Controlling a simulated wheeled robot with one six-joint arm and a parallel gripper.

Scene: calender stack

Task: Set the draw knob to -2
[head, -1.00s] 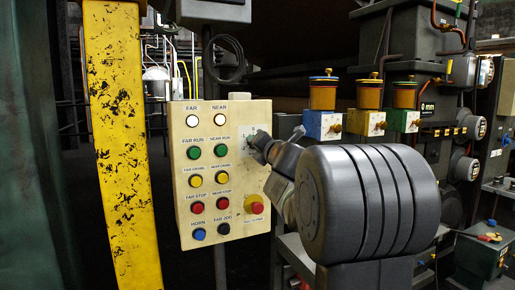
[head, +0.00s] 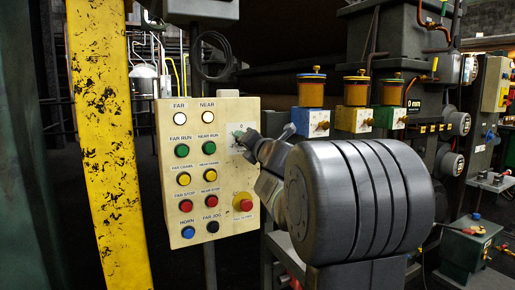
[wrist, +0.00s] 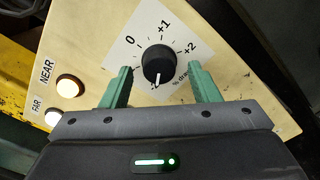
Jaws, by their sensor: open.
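The draw knob (wrist: 158,63) is a round black knob on a white dial plate (wrist: 122,48) in the wrist view. The marks 0, +1 and +2 can be read; the left finger side hides part of the scale. My gripper (wrist: 158,85) is open, with one green finger on each side of the knob and gaps between. In the head view my gripper (head: 244,142) is at the panel's upper right and hides the knob.
The cream control panel (head: 228,110) carries several coloured buttons and a red stop button (head: 243,202) below my gripper. A yellow post (head: 105,130) stands left of it. Several oil cups (head: 312,88) stand to the right. FAR and NEAR lamps (wrist: 68,87) glow in the wrist view.

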